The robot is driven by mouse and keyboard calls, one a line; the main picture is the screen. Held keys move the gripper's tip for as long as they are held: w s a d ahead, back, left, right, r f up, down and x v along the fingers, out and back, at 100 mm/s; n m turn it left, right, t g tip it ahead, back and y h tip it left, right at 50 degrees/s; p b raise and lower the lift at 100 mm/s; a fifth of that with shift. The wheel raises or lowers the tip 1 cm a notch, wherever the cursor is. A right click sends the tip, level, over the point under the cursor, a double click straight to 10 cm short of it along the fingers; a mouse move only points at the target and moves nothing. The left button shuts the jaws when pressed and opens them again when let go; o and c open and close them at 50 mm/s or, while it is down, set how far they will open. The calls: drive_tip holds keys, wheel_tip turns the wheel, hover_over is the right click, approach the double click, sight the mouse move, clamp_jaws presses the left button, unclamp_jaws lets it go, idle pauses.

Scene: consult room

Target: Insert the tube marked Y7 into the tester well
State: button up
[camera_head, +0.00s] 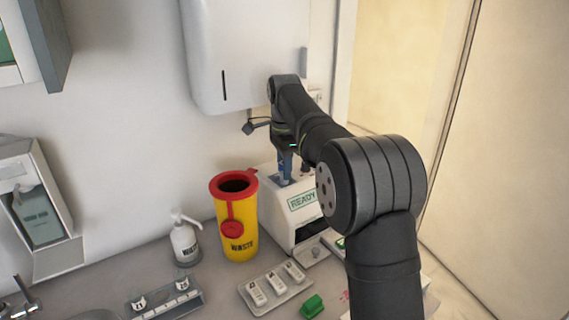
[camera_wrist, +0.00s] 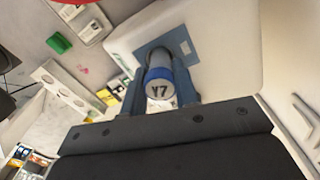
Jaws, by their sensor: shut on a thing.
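The tube marked Y7 (camera_wrist: 158,88) shows its white cap with a blue rim between my fingers in the wrist view. My gripper (camera_head: 285,172) is shut on it, above the top of the white tester (camera_head: 290,225) with the READY label. In the wrist view, a blue-grey plate (camera_wrist: 180,44) on the tester's top surrounds a dark well beyond the tube. The tube lines up with the well in this view. The tube's lower end is hidden, so I cannot tell whether it is inside the well. My gripper (camera_wrist: 160,92) also shows there, one finger on each side.
A yellow waste bin with a red lid (camera_head: 236,225) stands close left of the tester. A white dispenser (camera_head: 240,60) hangs close behind my arm.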

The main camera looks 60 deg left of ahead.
drive_tip(key=shift+f, duration=0.35)
drive_tip(key=o, duration=1)
wheel_tip(320, 180, up, 12)
drive_tip(key=shift+f, duration=0.15)
idle(0.6)
